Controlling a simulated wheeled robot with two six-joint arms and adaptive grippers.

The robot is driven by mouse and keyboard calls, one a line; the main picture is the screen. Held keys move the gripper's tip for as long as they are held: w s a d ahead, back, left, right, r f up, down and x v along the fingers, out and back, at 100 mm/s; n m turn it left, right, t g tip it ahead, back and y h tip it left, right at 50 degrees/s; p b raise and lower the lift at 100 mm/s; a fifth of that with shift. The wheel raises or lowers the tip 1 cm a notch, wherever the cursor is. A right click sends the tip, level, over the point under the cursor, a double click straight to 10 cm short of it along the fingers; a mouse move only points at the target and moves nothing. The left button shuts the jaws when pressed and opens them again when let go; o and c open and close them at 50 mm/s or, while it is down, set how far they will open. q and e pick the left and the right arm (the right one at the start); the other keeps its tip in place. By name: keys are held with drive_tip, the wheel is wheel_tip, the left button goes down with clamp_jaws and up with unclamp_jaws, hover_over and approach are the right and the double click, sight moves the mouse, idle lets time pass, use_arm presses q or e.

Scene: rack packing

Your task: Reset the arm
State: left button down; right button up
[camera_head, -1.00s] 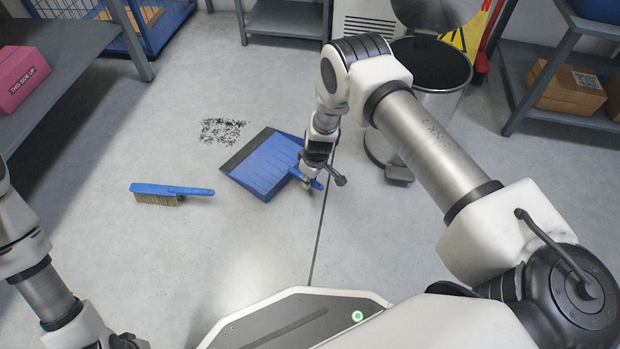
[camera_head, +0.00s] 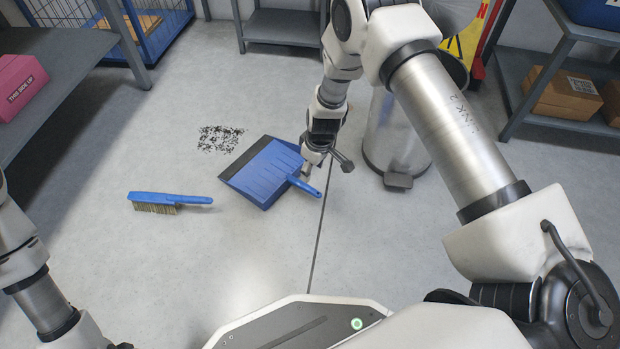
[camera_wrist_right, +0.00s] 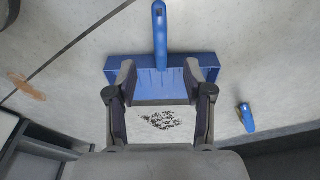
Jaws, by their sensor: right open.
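My right gripper (camera_head: 309,170) hangs above the handle end of the blue dustpan (camera_head: 264,172) in the head view. In the right wrist view its two fingers (camera_wrist_right: 160,82) stand apart with nothing between them. The dustpan (camera_wrist_right: 160,66) lies on the floor below, with its handle clear of the fingers. My left arm shows at the left edge of the head view, but its gripper is out of the picture.
A blue hand brush (camera_head: 168,200) lies on the floor left of the dustpan. A patch of dark debris (camera_head: 220,138) is behind it. A metal bin (camera_head: 395,140) stands to the right, partly behind my right arm. Shelves (camera_head: 45,75) stand at the left. The front floor is clear.

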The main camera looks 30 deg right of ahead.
drive_tip(key=s+r+m+g+p, duration=0.1)
drive_tip(key=s+r+p, duration=0.3)
drive_tip(key=s, duration=0.7)
drive_tip(key=s+a+r+m+g+p, duration=0.1)
drive_tip(key=s+r+m+p, duration=0.3)
drive_tip(key=s, duration=0.7)
drive_tip(key=s+r+n+g+p, duration=0.1)
drive_tip(key=s+r+p, duration=0.1)
drive_tip(key=s+p, duration=0.65)
use_arm(q)
wheel_tip(320, 180, up, 51)
drive_tip(key=p, duration=3.5)
drive_tip(key=shift+s, duration=0.15)
use_arm(e)
wheel_tip(320, 180, up, 38)
drive_tip(key=m+t, duration=0.1)
drive_tip(key=shift+s+r+m+t+h, duration=0.2)
drive_tip(key=shift+s+m+t+h, duration=0.1)
drive_tip(key=shift+m+h, duration=0.1)
use_arm(q)
drive_tip(key=c, duration=1.8)
unclamp_jaws()
drive_tip(key=shift+d+r, duration=0.1)
drive_tip(key=shift+r, duration=0.05)
drive_tip(key=shift+c, duration=0.2)
